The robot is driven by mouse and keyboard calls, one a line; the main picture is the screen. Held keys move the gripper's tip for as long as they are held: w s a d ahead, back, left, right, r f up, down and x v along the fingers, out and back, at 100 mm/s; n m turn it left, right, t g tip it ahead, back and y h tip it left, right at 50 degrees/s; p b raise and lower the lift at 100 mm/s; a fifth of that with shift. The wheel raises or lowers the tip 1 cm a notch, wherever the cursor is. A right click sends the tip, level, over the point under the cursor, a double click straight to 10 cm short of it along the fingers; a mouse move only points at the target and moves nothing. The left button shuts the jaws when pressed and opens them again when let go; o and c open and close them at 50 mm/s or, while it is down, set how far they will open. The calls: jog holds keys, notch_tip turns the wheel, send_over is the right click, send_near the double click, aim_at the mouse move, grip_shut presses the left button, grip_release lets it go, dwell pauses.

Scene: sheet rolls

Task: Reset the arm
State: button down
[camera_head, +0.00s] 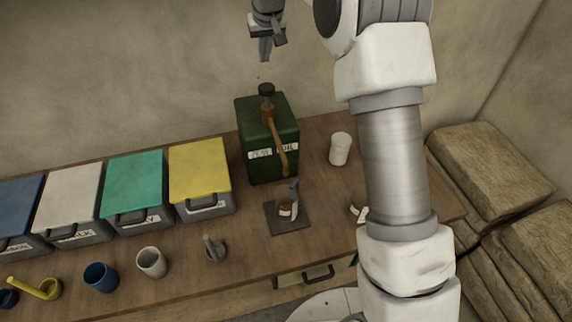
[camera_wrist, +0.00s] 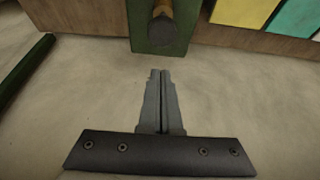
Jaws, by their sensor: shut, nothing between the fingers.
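My arm rises on the right of the head view and bends over at the top. My gripper (camera_head: 265,50) hangs high in front of the back wall, above the green box. In the wrist view the two grey fingers of my gripper (camera_wrist: 161,75) lie together with nothing between them. The green box (camera_head: 271,140) stands at the back of the table, with a brass handle and a dark knob on top. The wrist view also shows this green box (camera_wrist: 162,38) beyond the fingertips, apart from them.
The wooden table (camera_head: 180,280) holds lidded bins on the left, including a yellow-lidded bin (camera_head: 200,170). A white cup (camera_head: 340,149), a dark mat (camera_head: 288,222) with small items, a grey cup (camera_head: 152,262) and a blue cup (camera_head: 101,277) stand there. Sacks (camera_head: 490,170) are stacked right.

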jog(key=s+d+r+b, duration=0.1)
jog(key=s+d+r, duration=0.2)
jog(key=s, duration=0.4)
jog(key=s+d+r, duration=0.3)
jog(key=s, duration=0.3)
jog(key=s+d+r+b, duration=0.1)
jog(key=s+d+r, duration=0.2)
jog(key=s, duration=0.4)
jog(key=s+d+f, duration=0.1)
jog(key=s+f, duration=0.1)
jog(key=s, duration=0.5)
jog(key=s+d+f+m+b, duration=0.1)
jog(key=s+d+f, duration=0.1)
jog(key=s, duration=0.6)
jog(key=s+d+f+m+t+b, duration=0.1)
jog(key=s+f, duration=0.2)
jog(key=s, duration=0.4)
jog(key=shift+s+d+f+h, duration=0.3)
jog(key=shift+f+h, duration=0.1)
